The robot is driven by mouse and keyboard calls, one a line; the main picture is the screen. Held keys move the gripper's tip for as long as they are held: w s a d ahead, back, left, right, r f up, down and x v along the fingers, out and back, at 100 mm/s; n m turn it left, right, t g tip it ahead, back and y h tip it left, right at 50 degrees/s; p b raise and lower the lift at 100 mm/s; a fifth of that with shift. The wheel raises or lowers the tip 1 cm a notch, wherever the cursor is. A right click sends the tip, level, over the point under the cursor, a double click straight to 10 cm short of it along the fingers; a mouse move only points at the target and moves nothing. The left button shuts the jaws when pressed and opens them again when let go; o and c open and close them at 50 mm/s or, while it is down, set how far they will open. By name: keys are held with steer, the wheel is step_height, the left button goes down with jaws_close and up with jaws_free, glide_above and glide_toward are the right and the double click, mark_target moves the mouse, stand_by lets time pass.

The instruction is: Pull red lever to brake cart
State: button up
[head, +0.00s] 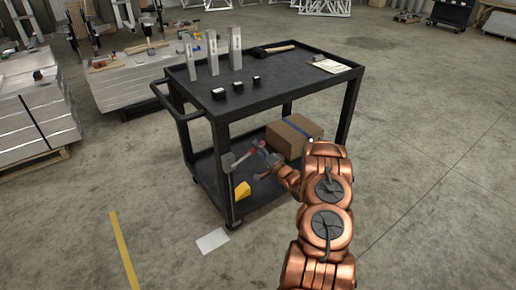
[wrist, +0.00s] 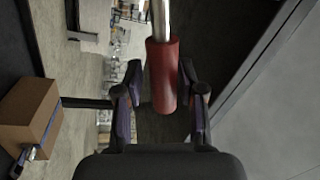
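The black cart (head: 270,95) stands in the middle of the head view. The lever (head: 240,155) sticks out at the cart's lower part as a grey metal bar with a small red end. In the wrist view its red grip (wrist: 163,75) and metal rod (wrist: 160,20) run down from the top between my fingers. My gripper (wrist: 162,100) is open, with a finger on either side of the red grip and gaps showing between. In the head view my gripper (head: 268,164) is small and partly hidden by my arm, beside the lever.
A cardboard box (head: 293,135) and a yellow object (head: 242,190) sit on the lower shelf. Metal posts (head: 213,52), small black blocks (head: 237,87), a hammer (head: 273,48) and papers (head: 328,65) are on top. Metal stacks (head: 130,75) stand left.

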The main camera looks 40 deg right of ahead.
steer(key=shift+o, duration=0.8)
steer(key=s+f, duration=0.2)
steer(key=s, duration=0.9)
steer(key=shift+s+a, duration=0.15)
steer(key=shift+s, duration=0.25)
